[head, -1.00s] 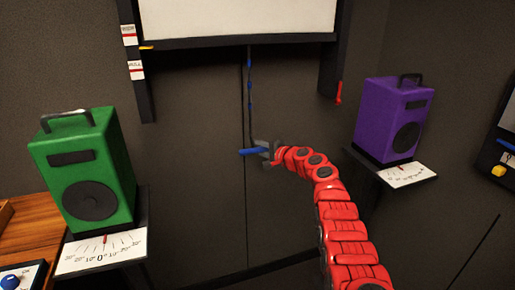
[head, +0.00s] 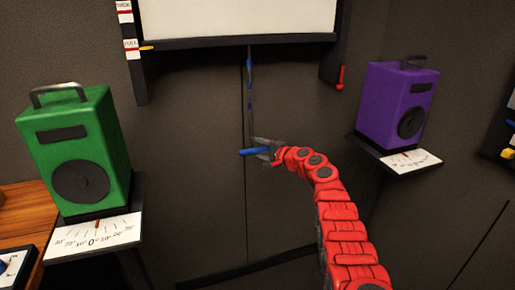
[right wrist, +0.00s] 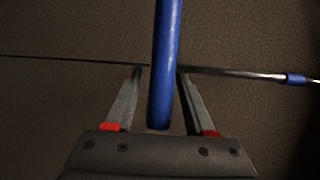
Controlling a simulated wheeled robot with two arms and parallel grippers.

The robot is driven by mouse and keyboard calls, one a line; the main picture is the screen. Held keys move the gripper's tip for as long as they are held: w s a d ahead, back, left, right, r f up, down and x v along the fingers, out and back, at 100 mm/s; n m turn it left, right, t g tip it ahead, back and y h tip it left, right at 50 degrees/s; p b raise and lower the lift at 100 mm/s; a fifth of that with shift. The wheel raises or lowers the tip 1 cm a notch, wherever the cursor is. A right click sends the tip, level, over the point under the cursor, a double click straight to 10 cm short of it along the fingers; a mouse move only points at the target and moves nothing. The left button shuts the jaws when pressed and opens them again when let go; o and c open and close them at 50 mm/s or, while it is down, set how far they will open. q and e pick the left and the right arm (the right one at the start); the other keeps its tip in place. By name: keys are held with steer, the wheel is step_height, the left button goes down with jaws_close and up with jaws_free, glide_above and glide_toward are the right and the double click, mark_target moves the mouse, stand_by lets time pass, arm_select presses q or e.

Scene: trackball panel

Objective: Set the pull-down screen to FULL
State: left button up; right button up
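The pull-down screen (head: 240,15) shows its white lower part and dark bottom bar (head: 240,41) in the head view. A yellow pointer (head: 147,47) at the bar's left end is level with the lower wall label (head: 131,45), which seems to read FULL. A cord (head: 249,80) hangs from the bar to a blue handle (head: 254,152). In the right wrist view the blue handle (right wrist: 166,60) lies between the two fingers (right wrist: 160,80). My left gripper is not in view.
A green speaker (head: 78,150) stands on a scaled shelf at left, a purple speaker (head: 395,105) on another at right. A red lever (head: 341,77) hangs beside the screen's right rail.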

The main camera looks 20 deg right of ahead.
steer(key=shift+s, duration=0.15)
steer(key=shift+p+v, duration=0.95)
steer(key=shift+v, duration=0.05)
steer(key=p+v, duration=0.1)
steer(key=v, duration=1.4)
steer(key=shift+r, duration=0.15)
